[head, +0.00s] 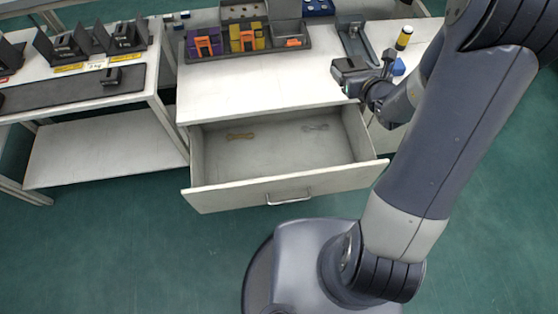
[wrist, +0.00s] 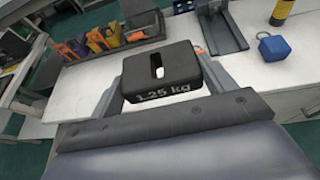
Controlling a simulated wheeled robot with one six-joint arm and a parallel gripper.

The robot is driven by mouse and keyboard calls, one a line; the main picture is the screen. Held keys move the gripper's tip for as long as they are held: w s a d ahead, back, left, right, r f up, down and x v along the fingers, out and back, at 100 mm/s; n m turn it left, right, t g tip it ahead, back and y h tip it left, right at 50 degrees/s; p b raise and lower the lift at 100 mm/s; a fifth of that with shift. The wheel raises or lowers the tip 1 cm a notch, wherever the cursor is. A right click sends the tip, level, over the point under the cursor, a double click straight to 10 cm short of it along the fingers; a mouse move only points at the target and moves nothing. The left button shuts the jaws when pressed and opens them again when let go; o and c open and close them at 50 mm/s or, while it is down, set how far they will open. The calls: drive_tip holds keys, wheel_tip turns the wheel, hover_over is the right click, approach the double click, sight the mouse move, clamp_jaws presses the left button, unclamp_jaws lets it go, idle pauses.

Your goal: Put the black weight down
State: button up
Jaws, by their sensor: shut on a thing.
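The black weight (wrist: 160,72) is a block with a slot through it and "1.25 kg" on its near face. My gripper (wrist: 164,88) is shut on it, one finger at each side. In the head view the weight (head: 350,68) is held at my gripper (head: 366,80), above the right part of the white workbench. From these views I cannot tell the exact height of the weight over the bench.
Below the bench top, a drawer (head: 285,188) stands open with two small tools inside. A dark tray (head: 270,54) holds purple and yellow items at the back. A left table (head: 60,115) carries a black mat (head: 75,90), black weights and stands. A blue padlock-shaped item (wrist: 275,48) lies right.

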wheel_tip(320, 180, down, 6)
drive_tip(key=a+b, duration=0.2)
drive_tip(key=b, duration=0.4)
drive_tip(key=n+g+y+b, duration=0.6)
drive_tip(key=n+g+y, duration=0.3)
drive_tip(key=n+g, duration=0.75)
hover_over(269, 173)
wheel_tip(269, 173, down, 24)
drive_tip(key=shift+n+t, duration=0.25)
drive_tip(key=shift+n, duration=0.1)
drive_tip(key=shift+f+b, duration=1.3)
drive_tip(key=shift+f, duration=4.15)
drive_tip(key=shift+s+f, duration=0.1)
drive_tip(key=shift+f, duration=0.1)
